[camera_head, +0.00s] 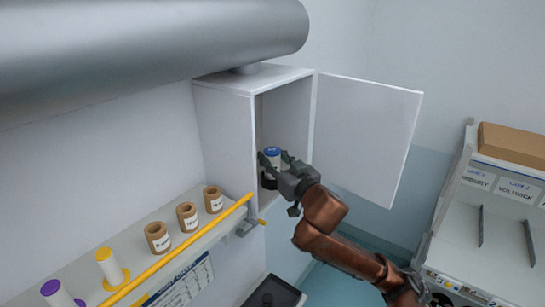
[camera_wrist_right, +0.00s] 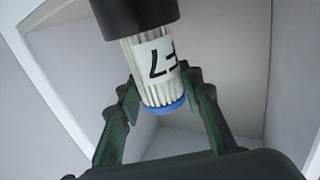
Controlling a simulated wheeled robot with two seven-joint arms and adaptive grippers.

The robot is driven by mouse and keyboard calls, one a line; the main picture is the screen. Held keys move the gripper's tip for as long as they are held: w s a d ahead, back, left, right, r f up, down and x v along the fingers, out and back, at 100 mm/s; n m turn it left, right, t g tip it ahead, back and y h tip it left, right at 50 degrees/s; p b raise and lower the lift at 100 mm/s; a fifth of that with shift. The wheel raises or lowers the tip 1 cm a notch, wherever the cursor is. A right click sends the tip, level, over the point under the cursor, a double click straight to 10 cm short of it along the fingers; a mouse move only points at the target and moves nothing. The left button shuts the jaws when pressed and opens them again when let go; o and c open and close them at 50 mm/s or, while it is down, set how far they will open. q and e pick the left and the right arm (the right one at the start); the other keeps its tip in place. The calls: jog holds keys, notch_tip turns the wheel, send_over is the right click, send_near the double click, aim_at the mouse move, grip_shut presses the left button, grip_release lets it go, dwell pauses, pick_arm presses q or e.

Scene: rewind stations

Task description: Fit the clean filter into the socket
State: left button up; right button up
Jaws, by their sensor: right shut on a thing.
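The white filter (camera_head: 272,151) with a blue cap stands upright inside the open cabinet (camera_head: 226,135). My right gripper (camera_head: 274,161) reaches in from the front and is shut on the filter, one finger on each side. In the right wrist view, the filter (camera_wrist_right: 160,70) shows white pleats, a label with dark marks, and a blue end. Its other end meets the black round socket (camera_wrist_right: 135,14). How deep it sits cannot be told. In the head view, the dark socket (camera_head: 268,181) is partly hidden by my gripper. My left gripper is not in view.
The cabinet door (camera_head: 366,135) stands open to the right, above my right arm. A shelf with a yellow rail (camera_head: 180,250) holds several brown rolls (camera_head: 187,216), a yellow-topped cylinder (camera_head: 110,266) and a purple-topped one (camera_head: 58,293). A large silver duct (camera_head: 150,40) runs above.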

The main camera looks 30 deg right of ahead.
aim_at(279, 161)
jog(key=shift+f, duration=0.35)
jog(key=o, duration=1.3)
jog(key=shift+s, duration=0.1)
jog(key=s, duration=0.5)
jog(key=shift+s, duration=0.1)
jog(key=shift+s+d+r, duration=0.1)
jog(key=shift+s+d, duration=0.1)
jog(key=shift+s, duration=0.4)
jog(key=shift+s+a, duration=0.45)
jog(key=shift+s, duration=0.05)
